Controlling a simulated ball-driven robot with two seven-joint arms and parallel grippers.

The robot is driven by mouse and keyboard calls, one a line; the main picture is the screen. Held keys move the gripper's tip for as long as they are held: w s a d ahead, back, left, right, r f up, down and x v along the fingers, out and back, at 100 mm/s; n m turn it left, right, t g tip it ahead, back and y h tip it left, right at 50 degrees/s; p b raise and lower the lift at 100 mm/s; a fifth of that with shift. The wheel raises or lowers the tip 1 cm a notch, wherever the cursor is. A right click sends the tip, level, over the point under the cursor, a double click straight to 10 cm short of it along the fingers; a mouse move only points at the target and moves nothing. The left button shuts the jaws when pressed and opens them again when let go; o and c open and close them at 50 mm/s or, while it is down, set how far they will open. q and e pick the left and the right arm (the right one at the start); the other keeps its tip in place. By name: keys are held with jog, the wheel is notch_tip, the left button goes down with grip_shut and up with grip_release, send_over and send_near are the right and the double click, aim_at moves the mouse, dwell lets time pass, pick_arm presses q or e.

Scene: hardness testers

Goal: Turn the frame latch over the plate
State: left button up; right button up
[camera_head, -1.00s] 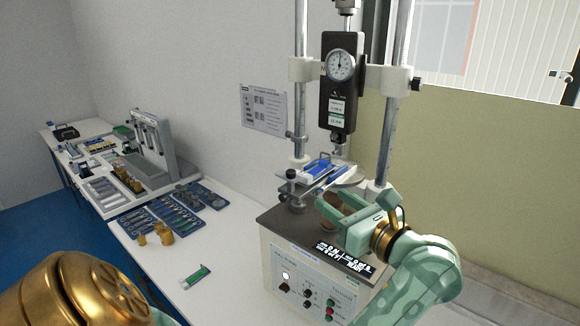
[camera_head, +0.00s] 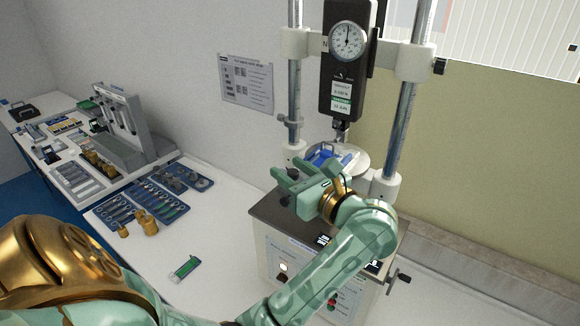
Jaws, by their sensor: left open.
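A blue frame (camera_head: 322,155) sits on a round metal plate (camera_head: 353,160) under the gauge of the test stand. In the head view my left gripper (camera_head: 278,178) is in front of and below the frame, over the stand's dark top. Its green fingers point left and are apart, with nothing seen between them. The gripper hides the front of the frame and most of the bar with a black knob, so I cannot tell how the latch lies or whether I touch it. My right gripper is not in view.
The stand has two steel columns (camera_head: 405,105), a dial gauge (camera_head: 347,42) and a control box (camera_head: 285,262) with buttons.

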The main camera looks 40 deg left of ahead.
pick_arm(q)
jog(key=shift+d, duration=0.1)
jog(key=shift+c, duration=0.3)
grip_shut()
